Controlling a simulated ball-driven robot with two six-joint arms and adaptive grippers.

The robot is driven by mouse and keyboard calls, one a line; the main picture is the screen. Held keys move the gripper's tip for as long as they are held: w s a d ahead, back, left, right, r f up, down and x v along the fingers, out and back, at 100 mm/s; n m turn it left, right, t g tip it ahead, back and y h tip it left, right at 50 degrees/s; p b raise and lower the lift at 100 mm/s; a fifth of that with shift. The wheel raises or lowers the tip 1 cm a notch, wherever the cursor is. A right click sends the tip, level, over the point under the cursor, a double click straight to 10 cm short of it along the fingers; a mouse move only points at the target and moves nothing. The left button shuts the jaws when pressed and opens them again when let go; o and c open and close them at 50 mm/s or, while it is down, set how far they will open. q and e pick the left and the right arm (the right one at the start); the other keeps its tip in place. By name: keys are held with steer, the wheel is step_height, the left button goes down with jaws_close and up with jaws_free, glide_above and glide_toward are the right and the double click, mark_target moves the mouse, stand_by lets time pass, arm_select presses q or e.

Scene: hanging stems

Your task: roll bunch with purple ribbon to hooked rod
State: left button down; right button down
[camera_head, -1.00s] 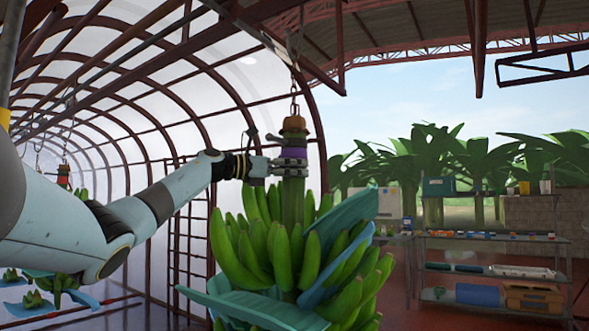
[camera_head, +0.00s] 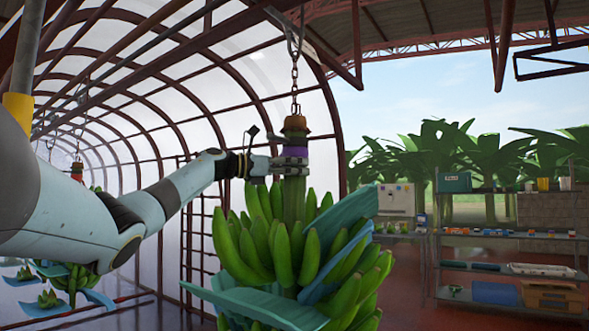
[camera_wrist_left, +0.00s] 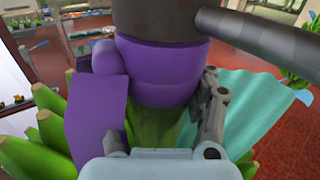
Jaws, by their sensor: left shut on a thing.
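The banana bunch (camera_head: 283,245) with a purple ribbon (camera_head: 296,151) round its stem hangs upright from a chain (camera_head: 295,90) below an overhead rail. Blue-green sheets stick out among its green fingers. My left gripper (camera_head: 290,165) is shut on the stem at the ribbon, coming from the left. In the left wrist view the purple ribbon (camera_wrist_left: 165,70) wraps the stem under a dark collar, with a loose end hanging at the left. One gripper finger (camera_wrist_left: 212,110) lies along the stem's right side. I cannot make out a hooked rod. My right gripper is not in view.
Another bunch (camera_head: 72,280) hangs further back at the left, with a red band above it. Metal shelves (camera_head: 505,262) with boxes and trays stand at the right. A ladder-like frame (camera_head: 192,240) stands behind my left arm. Arched trusses run overhead.

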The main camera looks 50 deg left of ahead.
arm_select(q)
steer(key=c, duration=0.8)
jaws_free()
steer(key=shift+f, duration=0.15)
steer(key=shift+c, duration=0.2)
steer(key=o, duration=0.4)
steer(key=shift+a, duration=0.35)
steer(key=shift+s, duration=0.1)
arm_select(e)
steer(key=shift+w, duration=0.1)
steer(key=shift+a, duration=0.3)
